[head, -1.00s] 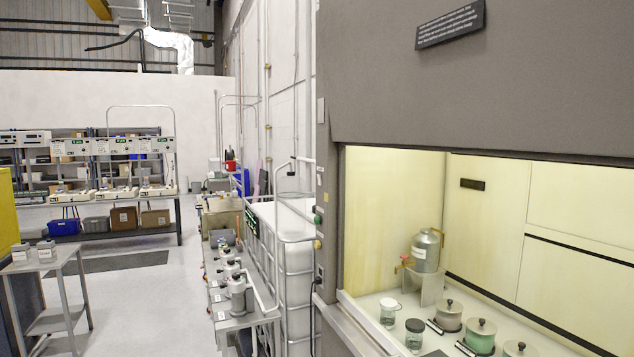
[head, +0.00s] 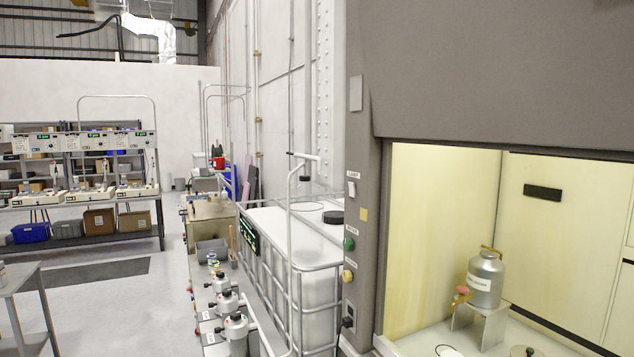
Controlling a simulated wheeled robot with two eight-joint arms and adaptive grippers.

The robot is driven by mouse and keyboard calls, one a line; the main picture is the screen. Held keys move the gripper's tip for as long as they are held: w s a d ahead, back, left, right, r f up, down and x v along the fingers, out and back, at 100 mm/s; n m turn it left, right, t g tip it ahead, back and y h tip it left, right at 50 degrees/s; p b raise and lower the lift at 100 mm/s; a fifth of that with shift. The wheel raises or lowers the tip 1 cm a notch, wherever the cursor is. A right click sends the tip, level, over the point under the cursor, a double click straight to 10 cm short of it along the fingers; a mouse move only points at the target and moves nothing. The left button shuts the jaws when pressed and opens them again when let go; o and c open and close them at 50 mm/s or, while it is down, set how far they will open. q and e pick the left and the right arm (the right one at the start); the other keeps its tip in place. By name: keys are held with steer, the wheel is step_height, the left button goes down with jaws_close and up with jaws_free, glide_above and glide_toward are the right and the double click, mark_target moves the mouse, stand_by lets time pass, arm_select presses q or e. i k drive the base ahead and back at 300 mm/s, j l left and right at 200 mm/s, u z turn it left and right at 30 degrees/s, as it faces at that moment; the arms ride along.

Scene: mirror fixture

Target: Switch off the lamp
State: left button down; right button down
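The fume hood's interior (head: 440,220) is brightly lit with a warm light; the lamp itself is hidden behind the hood's grey front panel. On the hood's grey side post is a white rocker switch (head: 351,189) with a small label above it, too small to read surely. Below it on the same post are a green round button (head: 348,244) and a yellowish knob (head: 347,276), each with a small label. Neither of my grippers is in view.
A caged white tank (head: 310,250) stands left of the post, its pipe frame close to the controls. A bench with grey canisters (head: 236,328) is left of it. A metal canister (head: 486,278) sits on a stand inside the hood. Open floor (head: 110,300) lies at left.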

mark_target(351, 188)
steer(key=i+j, duration=0.3)
steer(key=i, duration=0.25)
steer(key=i+j, duration=0.3)
steer(key=i, duration=0.2)
steer(key=i+j, duration=0.35)
steer(key=i, duration=0.2)
